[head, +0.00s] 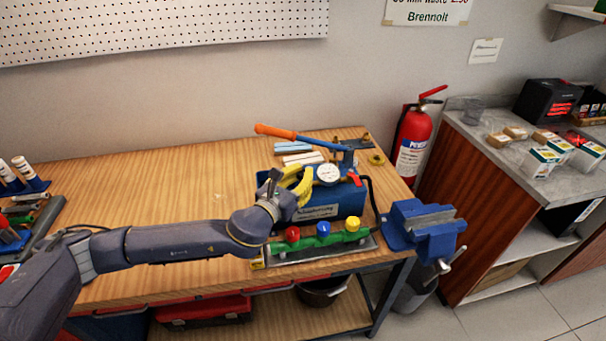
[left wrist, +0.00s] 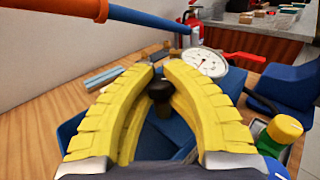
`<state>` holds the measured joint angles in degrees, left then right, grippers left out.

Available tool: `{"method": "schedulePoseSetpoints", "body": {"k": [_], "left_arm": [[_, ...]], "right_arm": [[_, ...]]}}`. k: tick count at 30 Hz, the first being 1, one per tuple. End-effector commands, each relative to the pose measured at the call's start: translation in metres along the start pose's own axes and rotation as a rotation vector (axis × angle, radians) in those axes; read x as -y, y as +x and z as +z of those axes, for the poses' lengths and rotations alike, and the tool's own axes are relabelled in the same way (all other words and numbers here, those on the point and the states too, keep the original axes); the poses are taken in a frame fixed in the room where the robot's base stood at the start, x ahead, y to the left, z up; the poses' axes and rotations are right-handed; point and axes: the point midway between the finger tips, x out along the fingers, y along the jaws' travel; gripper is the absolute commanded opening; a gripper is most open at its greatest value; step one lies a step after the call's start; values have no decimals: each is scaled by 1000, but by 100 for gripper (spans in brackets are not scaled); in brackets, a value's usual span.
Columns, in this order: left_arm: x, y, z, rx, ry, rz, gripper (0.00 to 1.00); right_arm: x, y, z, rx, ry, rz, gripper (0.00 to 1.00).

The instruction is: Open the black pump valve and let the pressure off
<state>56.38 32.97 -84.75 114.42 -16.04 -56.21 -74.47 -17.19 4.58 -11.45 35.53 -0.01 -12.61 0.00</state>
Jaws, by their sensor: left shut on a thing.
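The blue test pump (head: 333,203) stands on the wooden bench, with a white round gauge (head: 328,174), a red lever (head: 355,180) and a long blue lever with an orange handle (head: 273,131). The gauge also shows in the left wrist view (left wrist: 205,62), where its reading is too small to tell. My left gripper (head: 303,181) has yellow fingers and reaches over the pump from the left. In the left wrist view its fingers are closed around the black pump valve (left wrist: 160,91), a dark knob. The fingers hide this knob in the head view. My right gripper is out of view.
A green manifold (head: 322,240) with red, blue and yellow caps sits in front of the pump. A blue vise (head: 424,228) is at the bench's right corner. The pump lever passes close above my left fingers. The bench's middle left is clear.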

Motion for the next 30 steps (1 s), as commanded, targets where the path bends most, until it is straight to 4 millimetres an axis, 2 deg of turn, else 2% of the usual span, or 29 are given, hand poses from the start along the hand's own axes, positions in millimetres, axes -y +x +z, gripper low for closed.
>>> {"method": "schedulePoseSetpoints", "body": {"k": [1, 30], "left_arm": [[1, 1, 12, 23, 2, 18, 0], [0, 1, 13, 26, 2, 238, 0]], "right_arm": [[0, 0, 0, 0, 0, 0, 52], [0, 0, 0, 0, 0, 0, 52]]}}
